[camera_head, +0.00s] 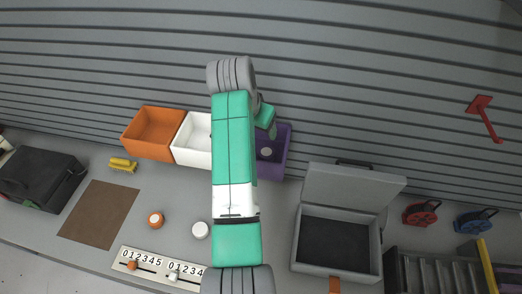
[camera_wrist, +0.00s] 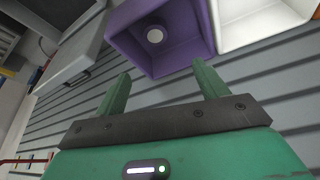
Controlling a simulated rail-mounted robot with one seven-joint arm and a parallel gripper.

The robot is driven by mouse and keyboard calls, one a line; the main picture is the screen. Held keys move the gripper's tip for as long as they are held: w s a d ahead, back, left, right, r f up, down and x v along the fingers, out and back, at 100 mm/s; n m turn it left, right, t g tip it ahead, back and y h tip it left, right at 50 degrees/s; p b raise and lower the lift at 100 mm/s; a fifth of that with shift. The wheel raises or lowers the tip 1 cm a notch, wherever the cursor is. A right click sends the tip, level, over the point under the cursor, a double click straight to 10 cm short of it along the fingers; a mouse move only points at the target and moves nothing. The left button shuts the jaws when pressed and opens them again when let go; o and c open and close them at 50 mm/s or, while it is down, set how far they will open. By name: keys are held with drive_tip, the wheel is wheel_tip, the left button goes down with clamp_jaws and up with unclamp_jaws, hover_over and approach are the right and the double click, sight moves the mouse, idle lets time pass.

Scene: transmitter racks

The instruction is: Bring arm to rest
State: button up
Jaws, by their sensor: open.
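My gripper (camera_wrist: 162,90) shows in the wrist view with its two green fingers spread apart and nothing between them. In the head view my green and white arm stretches up the middle of the picture. My gripper (camera_head: 268,125) is small there, near the purple bin (camera_head: 283,160), and partly hidden behind my arm. I cannot tell its exact height over the bin.
An orange bin (camera_head: 152,136) and a white bin (camera_head: 190,152) stand beside the purple one. An open grey case (camera_head: 336,272) stands at right.

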idle(0.4)
drive_tip(key=s+d+r+n+t+y+p, duration=0.1)
drive_tip(key=s+r+n+t+p, duration=0.2)
drive_tip(key=r+t+p, duration=1.4)
drive_tip(key=s+r+n+t+b, duration=0.1)
drive_tip(key=s+r+t+b, duration=0.1)
drive_tip(key=s+r, duration=1)
drive_tip(key=s+r+n+t+y+b, duration=0.1)
drive_tip(key=s+r+b, duration=0.3)
drive_tip(key=s+r, duration=0.8)
wheel_tip(320, 180, up, 7)
drive_tip(key=shift+s+d+f+t, duration=0.1)
drive_tip(key=shift+s+d+t, duration=0.1)
drive_tip(key=shift+s+t, duration=0.25)
drive_tip(key=shift+w, duration=0.15)
